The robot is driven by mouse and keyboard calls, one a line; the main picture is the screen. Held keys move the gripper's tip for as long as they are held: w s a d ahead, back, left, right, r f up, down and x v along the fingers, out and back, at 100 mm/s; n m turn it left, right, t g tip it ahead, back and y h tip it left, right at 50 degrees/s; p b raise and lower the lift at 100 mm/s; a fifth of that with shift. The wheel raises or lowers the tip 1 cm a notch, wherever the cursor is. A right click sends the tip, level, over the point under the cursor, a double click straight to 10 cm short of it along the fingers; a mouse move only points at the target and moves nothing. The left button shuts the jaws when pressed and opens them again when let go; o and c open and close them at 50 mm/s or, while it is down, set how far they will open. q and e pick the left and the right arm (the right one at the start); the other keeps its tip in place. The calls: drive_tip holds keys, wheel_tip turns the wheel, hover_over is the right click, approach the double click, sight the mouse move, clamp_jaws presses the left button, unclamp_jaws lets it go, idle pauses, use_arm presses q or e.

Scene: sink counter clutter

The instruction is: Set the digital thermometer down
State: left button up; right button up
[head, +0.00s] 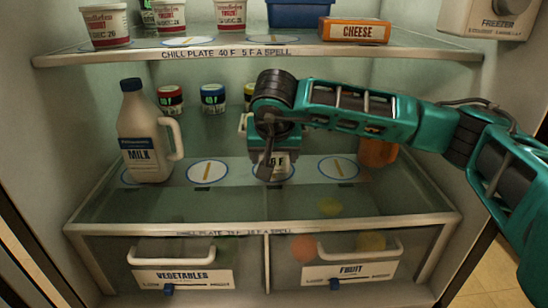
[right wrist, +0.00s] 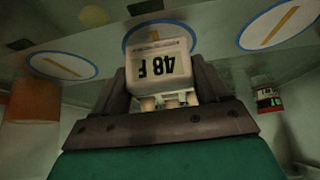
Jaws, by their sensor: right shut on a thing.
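The digital thermometer (head: 281,160) is a small pale box with a dark readout. In the right wrist view (right wrist: 160,66) its display reads 48 F upside down. My right gripper (head: 270,165) is shut on it, with one dark finger on each side in the right wrist view (right wrist: 162,84). It is at the middle of the lower glass shelf, over or on a blue-ringed circle (right wrist: 155,36) with a yellow bar. I cannot tell whether it touches the shelf. My left gripper is not in view.
A milk jug (head: 147,135) stands left on the lower shelf (head: 130,206), with lidded jars (head: 212,98) behind. An orange container (head: 378,152) stands right, partly behind my arm. Free circles (head: 207,172) flank the thermometer. The upper shelf (head: 230,47) holds yogurt cups and a cheese box (head: 355,30).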

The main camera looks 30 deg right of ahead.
drive_tip(key=shift+f, duration=0.6)
drive_tip(key=shift+f, duration=0.15)
drive_tip(key=o, duration=1.1)
drive_tip(key=shift+c, duration=0.2)
drive_tip(key=shift+s+r, duration=0.1)
drive_tip(key=shift+r, duration=0.3)
drive_tip(key=v, duration=1.1)
drive_tip(key=shift+s+a+r, duration=0.15)
drive_tip(key=shift+a+r, duration=0.05)
